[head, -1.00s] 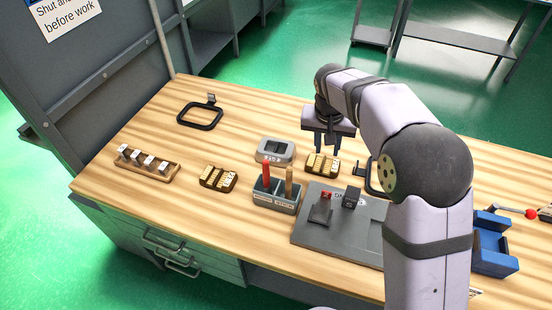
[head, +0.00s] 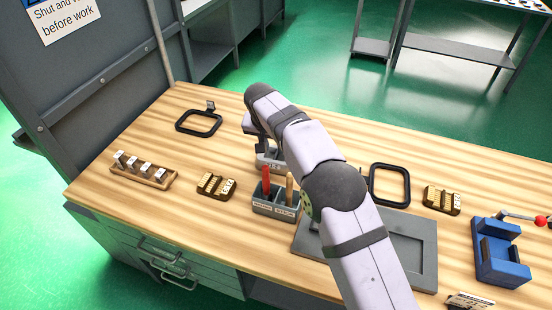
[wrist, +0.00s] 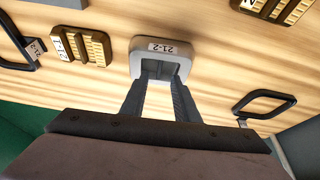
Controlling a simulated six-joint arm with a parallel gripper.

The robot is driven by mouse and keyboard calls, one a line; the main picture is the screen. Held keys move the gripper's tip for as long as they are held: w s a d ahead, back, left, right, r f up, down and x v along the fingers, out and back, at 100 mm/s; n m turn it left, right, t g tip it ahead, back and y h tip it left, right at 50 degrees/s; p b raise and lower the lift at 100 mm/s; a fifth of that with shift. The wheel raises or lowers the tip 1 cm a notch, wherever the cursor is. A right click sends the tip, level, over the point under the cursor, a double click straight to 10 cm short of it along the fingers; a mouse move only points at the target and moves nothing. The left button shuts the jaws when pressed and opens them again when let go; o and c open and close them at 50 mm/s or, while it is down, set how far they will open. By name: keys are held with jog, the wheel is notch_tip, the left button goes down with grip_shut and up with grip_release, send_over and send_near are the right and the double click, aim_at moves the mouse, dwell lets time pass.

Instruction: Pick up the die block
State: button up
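The die block appears to be the grey rounded block (wrist: 160,50) with a white "21-2" label and a dark recess. In the head view its front (head: 266,164) shows below my gripper, behind the two-pocket tool holder; the arm hides the rest. My gripper (wrist: 160,82) has its two dark fingers apart, with tips at the near side of the block's recess. Nothing is clearly held between them. I cannot tell whether the tips touch the block or hang just above it.
The tool holder (head: 275,206) with red and tan handles stands close in front. A rack of small blocks (head: 144,176), black frames (head: 198,123) (head: 389,184), a grey plate (head: 425,252) and a blue fixture (head: 503,258) surround.

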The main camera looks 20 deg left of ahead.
aim_at(276, 153)
jog(key=shift+p+x, duration=1.25)
jog(key=shift+x, duration=1.45)
jog(key=shift+c, duration=0.3)
grip_shut()
jog(key=shift+w+r, duration=0.15)
jog(key=shift+r, duration=0.1)
